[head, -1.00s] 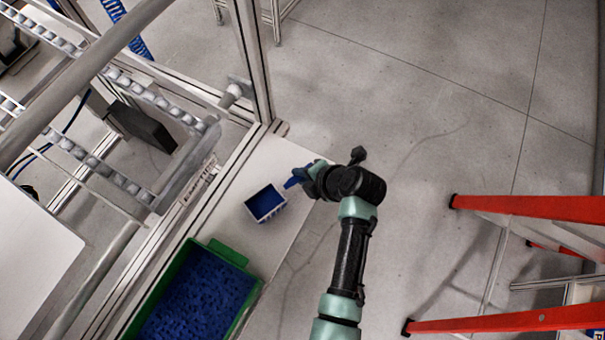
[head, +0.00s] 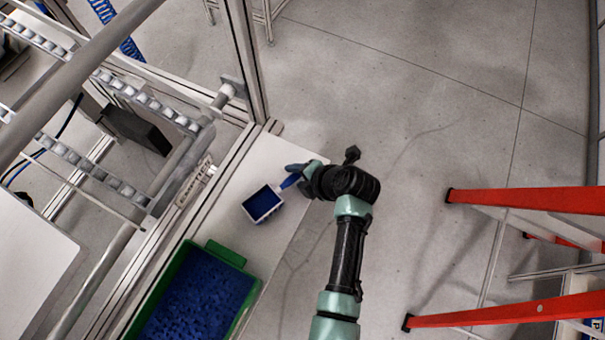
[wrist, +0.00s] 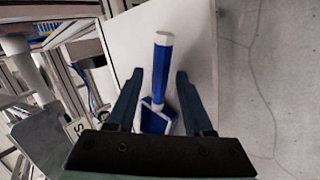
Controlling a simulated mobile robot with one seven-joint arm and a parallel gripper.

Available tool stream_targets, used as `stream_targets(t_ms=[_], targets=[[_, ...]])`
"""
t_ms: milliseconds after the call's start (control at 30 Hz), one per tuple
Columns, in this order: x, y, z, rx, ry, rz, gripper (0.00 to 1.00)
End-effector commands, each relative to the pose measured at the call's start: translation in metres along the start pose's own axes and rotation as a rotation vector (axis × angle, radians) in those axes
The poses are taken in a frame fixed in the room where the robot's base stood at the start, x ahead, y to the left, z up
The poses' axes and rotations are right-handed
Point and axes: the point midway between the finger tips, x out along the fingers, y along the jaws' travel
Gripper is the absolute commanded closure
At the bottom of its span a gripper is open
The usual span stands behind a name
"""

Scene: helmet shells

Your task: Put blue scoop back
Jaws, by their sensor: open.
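The blue scoop (head: 263,204) lies on the white tabletop (head: 268,153), its box-shaped bowl blue inside with pale edges. Its blue handle (head: 290,182) points up and right toward my gripper. In the wrist view the blue handle (wrist: 162,68) has a white end. My gripper (wrist: 159,74) is open, with one finger on each side of the handle and gaps showing on both sides. In the head view my gripper (head: 300,172) is at the handle end, and part of it hides the handle's tip. The bowl is partly hidden in the wrist view.
A green bin (head: 235,255) full of small blue pieces stands on the table's near part. A metal frame with roller rails (head: 150,97) borders the table on the left. A red-railed ladder (head: 530,200) stands at right. The floor between is clear.

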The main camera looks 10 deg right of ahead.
Motion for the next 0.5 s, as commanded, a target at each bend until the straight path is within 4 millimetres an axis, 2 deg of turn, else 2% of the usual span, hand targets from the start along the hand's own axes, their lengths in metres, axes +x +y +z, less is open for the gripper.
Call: stream_targets(t_ms=[167, 500], targets=[[-0.011, 0.001, 0.001, 0.000, -0.002, 0.002, 0.48], [-0.069, 0.000, 0.001, -0.001, -0.004, 0.002, 0.48]])
